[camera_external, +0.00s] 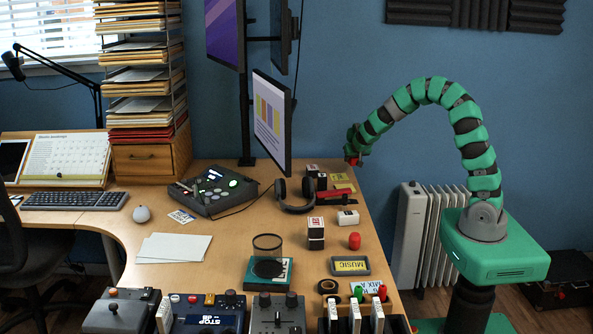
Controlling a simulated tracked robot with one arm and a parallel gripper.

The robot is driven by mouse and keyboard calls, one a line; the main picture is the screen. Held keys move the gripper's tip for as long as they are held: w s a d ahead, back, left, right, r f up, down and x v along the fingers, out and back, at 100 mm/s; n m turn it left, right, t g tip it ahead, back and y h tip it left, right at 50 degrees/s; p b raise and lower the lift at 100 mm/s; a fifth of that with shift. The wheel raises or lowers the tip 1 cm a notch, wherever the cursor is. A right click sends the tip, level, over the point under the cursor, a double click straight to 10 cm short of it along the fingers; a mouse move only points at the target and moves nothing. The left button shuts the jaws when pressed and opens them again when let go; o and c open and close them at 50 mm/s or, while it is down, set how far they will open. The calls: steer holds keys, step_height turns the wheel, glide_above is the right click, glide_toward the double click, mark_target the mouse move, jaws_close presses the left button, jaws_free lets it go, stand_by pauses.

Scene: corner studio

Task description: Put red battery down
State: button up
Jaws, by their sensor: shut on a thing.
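My gripper (353,156) hangs at the end of my curved green arm, above the right edge of the desk near its back. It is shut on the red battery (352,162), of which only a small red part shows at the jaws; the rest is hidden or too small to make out. The battery is held in the air, apart from the desk top (225,234).
A monitor (273,123) rises left of my gripper. Desk room is bare left of the boxes.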

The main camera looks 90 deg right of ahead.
steer(key=shift+s+a, duration=0.2)
steer(key=shift+a, duration=0.1)
